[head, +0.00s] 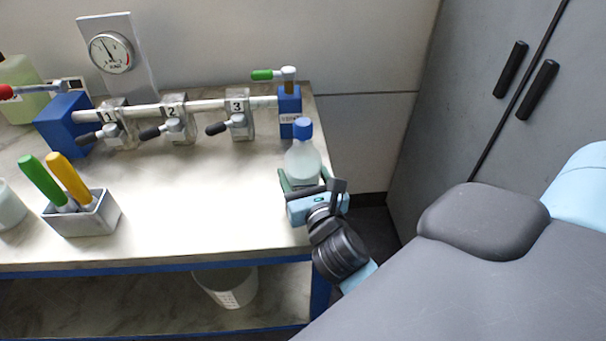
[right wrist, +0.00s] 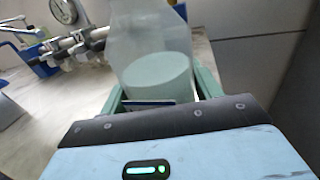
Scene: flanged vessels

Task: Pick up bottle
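The bottle (head: 303,160) is translucent with pale green liquid and a blue cap (head: 303,128). It is upright at the right end of the workbench. In the right wrist view the bottle (right wrist: 152,65) fills the upper middle, its cap cut off by the top edge. My right gripper (head: 300,180) is at its lower part, with green fingers on either side of it. The fingers also show in the right wrist view (right wrist: 160,88), close along the bottle's sides. I cannot tell whether they press on it, or whether its base touches the bench. My left gripper is not in view.
Behind the bottle runs a pipe (head: 205,105) with numbered valves and a blue end block (head: 289,110). A metal holder (head: 85,215) with green and yellow handles stands at the left. A grey cabinet (head: 455,90) is at the right. The bench (head: 200,215) is clear in the middle.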

